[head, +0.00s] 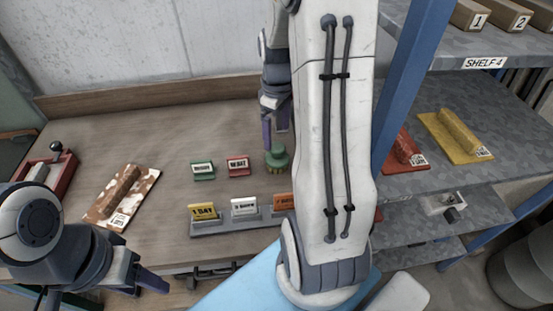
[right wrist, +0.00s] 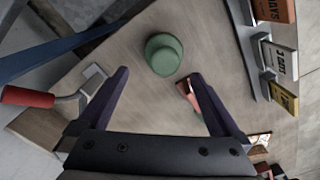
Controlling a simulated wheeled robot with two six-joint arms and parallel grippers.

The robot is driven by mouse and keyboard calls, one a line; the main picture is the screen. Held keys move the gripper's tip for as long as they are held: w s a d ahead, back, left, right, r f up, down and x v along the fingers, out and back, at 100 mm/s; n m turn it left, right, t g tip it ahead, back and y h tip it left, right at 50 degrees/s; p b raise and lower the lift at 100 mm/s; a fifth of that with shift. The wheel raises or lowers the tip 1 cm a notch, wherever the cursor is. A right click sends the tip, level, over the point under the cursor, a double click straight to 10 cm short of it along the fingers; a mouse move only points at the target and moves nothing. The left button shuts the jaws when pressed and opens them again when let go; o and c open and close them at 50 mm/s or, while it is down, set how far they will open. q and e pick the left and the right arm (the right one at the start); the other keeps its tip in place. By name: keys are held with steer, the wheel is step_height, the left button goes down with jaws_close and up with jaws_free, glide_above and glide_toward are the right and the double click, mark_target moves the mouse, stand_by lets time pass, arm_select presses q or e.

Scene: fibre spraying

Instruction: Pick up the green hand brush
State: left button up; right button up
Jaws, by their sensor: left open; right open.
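The green hand brush (head: 277,157) stands on the wooden table with its bristles down, partly hidden behind my right arm in the head view. In the right wrist view the brush (right wrist: 164,55) shows as a round green top. My right gripper (head: 275,125) is above and close to the brush, pointing down, open and empty. In the right wrist view the brush lies just beyond the open fingertips (right wrist: 159,76), roughly centred between them, and no contact shows. My left gripper (head: 145,281) is open and empty at the table's front left, far from the brush.
Green (head: 202,170) and red (head: 238,165) label blocks stand left of the brush. A rack of day signs (head: 212,227) is in front. A stained float (head: 122,196) lies left. Blue-post shelving (head: 412,85) stands right. A red-handled tool (right wrist: 28,97) shows in the right wrist view.

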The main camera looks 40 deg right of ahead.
mark_target(276, 144)
step_height(276, 144, down, 4)
steer(key=shift+a+f, duration=0.1)
steer(key=shift+f, duration=0.05)
steer(key=f, duration=0.2)
steer(key=f+p, duration=0.1)
steer(key=f, duration=0.2)
steer(key=shift+s+a+f, duration=0.1)
steer(key=shift+s+a, duration=0.05)
steer(key=shift+a, duration=0.05)
steer(key=c, duration=1.4)
